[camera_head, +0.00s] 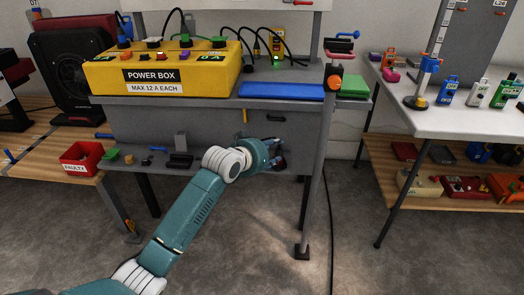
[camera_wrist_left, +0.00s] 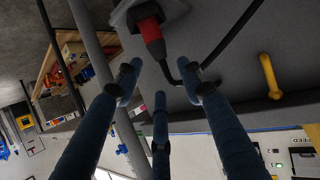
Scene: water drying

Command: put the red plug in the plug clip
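The red plug (camera_wrist_left: 151,36) shows in the left wrist view at the top, with a dark end and a black cable (camera_wrist_left: 222,46) curving beside it. It sits against a grey plate-like holder (camera_wrist_left: 128,14); I cannot tell whether this is the plug clip. My left gripper (camera_wrist_left: 162,84) has its dark blue fingers spread with nothing between them. The plug is just beyond the fingertips, apart from them in the picture. In the head view the left gripper (camera_head: 270,157) is at the bench's grey front, below its top, and largely hides the plug's area. My right gripper is not in view.
A yellow power box (camera_head: 165,69) and a blue mat (camera_head: 281,91) are on the bench top. A yellow hook (camera_wrist_left: 270,76) is beside the cable. A grey bench leg (camera_head: 312,190) stands close right of the gripper. A red bin (camera_head: 82,169) is at left.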

